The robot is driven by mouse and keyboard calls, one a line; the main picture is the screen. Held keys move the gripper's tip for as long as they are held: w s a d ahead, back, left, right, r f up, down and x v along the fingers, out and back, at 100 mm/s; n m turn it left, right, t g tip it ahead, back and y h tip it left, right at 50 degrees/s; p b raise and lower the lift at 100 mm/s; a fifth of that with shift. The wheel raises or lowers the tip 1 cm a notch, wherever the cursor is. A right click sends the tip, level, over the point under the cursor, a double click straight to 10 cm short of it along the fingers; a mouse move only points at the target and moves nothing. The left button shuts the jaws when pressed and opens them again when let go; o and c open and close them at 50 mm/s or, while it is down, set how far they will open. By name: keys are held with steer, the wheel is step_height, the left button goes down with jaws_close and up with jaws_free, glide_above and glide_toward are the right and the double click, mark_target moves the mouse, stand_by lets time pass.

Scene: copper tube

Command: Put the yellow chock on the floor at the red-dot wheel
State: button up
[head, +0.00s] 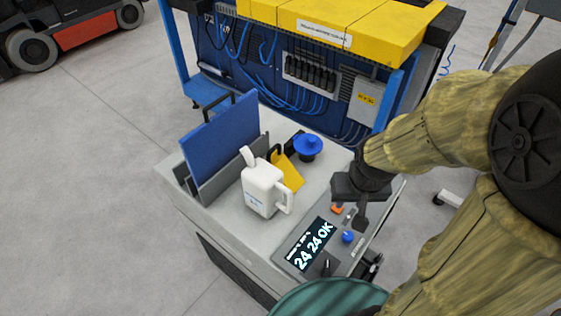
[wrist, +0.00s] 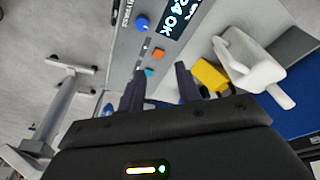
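The yellow chock (head: 290,172) sits on the grey cart top, partly hidden behind a white jug in the head view. It also shows in the wrist view (wrist: 208,76), right of my fingers and partly covered by the jug. My gripper (head: 360,212) is above the control-panel end of the cart, to the right of the chock and apart from it. In the wrist view my gripper (wrist: 159,76) has its two fingers spread with nothing between them. No red dot shows on any wheel in view.
The white jug (head: 263,188) stands beside the chock, with a blue knobbed object (head: 307,146) behind. A blue panel (head: 220,143) stands upright at the cart's left. A control panel (head: 310,247) is at the near end. Open floor (head: 100,190) lies left; a forklift (head: 70,30) is far left.

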steer(key=shift+s, duration=0.1)
step_height(320, 180, up, 5)
steer(key=m+g+y+b, duration=0.1)
steer(key=m+y+b, duration=0.1)
steer(key=m, duration=0.6)
glide_above(274, 147)
steer(key=s+d, duration=0.2)
steer(key=d, duration=0.1)
steer(key=shift+a+f, duration=0.15)
steer(key=shift+a, duration=0.05)
steer(key=p+x, duration=0.2)
steer(key=x, duration=1)
steer(key=shift+d+f+p, duration=0.1)
steer(key=shift+f+p, duration=0.05)
steer(key=shift+p, duration=0.2)
steer(key=shift+s, duration=0.1)
